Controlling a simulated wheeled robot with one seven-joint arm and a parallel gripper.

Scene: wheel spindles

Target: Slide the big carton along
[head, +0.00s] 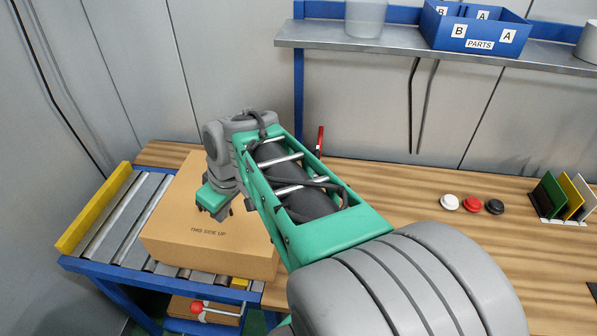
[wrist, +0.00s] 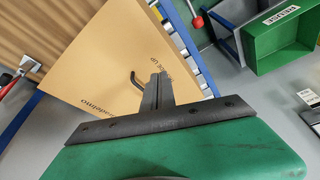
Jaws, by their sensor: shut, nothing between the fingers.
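The big carton (head: 205,240) is a brown box marked "THIS SIDE UP". In the head view it sits at the left, on the roller conveyor and against the wooden bench. My gripper (head: 222,212) is over the carton's top, and part of the carton is hidden behind my arm. In the wrist view the carton's top (wrist: 110,65) fills the middle. My gripper (wrist: 157,78) shows there with its fingers together and nothing between them, over the printed side of the top. I cannot tell whether the fingertips touch the carton.
The roller conveyor (head: 118,228) has a yellow side rail (head: 93,208) at the left. The bench (head: 400,190) holds white, red and black discs (head: 472,204) and a rack of coloured plates (head: 563,197). A shelf (head: 400,44) with a blue parts bin (head: 475,33) hangs above. A green bin (wrist: 280,42) stands apart.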

